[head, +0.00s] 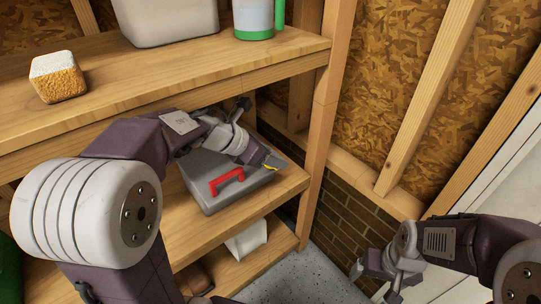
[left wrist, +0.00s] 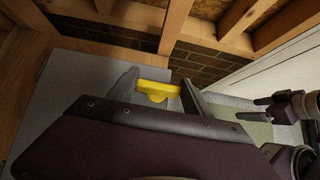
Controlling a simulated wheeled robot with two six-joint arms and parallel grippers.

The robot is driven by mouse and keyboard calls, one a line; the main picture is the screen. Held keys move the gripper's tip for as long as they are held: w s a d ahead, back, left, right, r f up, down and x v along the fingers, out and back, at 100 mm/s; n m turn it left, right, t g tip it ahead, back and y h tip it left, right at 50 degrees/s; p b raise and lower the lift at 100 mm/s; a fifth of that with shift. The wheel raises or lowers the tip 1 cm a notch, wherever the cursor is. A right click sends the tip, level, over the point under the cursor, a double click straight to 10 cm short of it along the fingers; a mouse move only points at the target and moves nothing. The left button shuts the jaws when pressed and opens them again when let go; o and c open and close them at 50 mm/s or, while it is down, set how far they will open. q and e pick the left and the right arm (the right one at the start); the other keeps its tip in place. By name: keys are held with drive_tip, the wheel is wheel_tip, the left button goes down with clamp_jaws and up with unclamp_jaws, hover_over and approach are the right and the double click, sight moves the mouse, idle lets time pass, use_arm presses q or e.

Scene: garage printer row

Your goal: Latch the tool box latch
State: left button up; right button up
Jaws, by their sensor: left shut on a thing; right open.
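The grey tool box (head: 208,191) lies on the middle shelf with a red handle (head: 227,181) on its near side. Its grey surface also shows in the left wrist view (left wrist: 70,100). The yellow latch (head: 277,164) is at the box's right end. My left gripper (head: 272,163) reaches over the box and its fingers are on the latch. My right gripper (head: 380,280) is open and empty at the lower right, away from the shelf.
The upper shelf (head: 180,75) hangs close above my left arm and carries a sponge-like block (head: 58,77), a grey bin (head: 165,22) and a green-and-white container (head: 254,18). A wooden post (head: 325,110) stands right of the box. A white bag (head: 246,239) is below.

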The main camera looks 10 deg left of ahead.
sight(225, 175)
use_arm(q)
drive_tip(key=o, duration=1.4)
drive_tip(key=shift+c, duration=0.2)
drive_tip(key=shift+s+a+r+p, duration=0.1)
drive_tip(key=shift+a+r+p, duration=0.05)
drive_tip(key=shift+r+p, duration=0.25)
drive_tip(key=s+a+p, duration=0.1)
drive_tip(key=s+a, duration=0.1)
drive_tip(key=s, duration=0.1)
drive_tip(key=s+a, duration=0.3)
drive_tip(key=shift+s+a+r+p, duration=0.2)
drive_tip(key=shift+s+p, duration=0.05)
drive_tip(key=shift+p, duration=0.15)
drive_tip(key=shift+s+a+r+p, duration=0.2)
drive_tip(key=shift+s+a+p, duration=0.6)
drive_tip(key=shift+s+p, duration=0.35)
drive_tip(key=shift+s+a+f+p, duration=0.35)
drive_tip(key=shift+s+p, duration=0.1)
drive_tip(key=shift+p, duration=0.15)
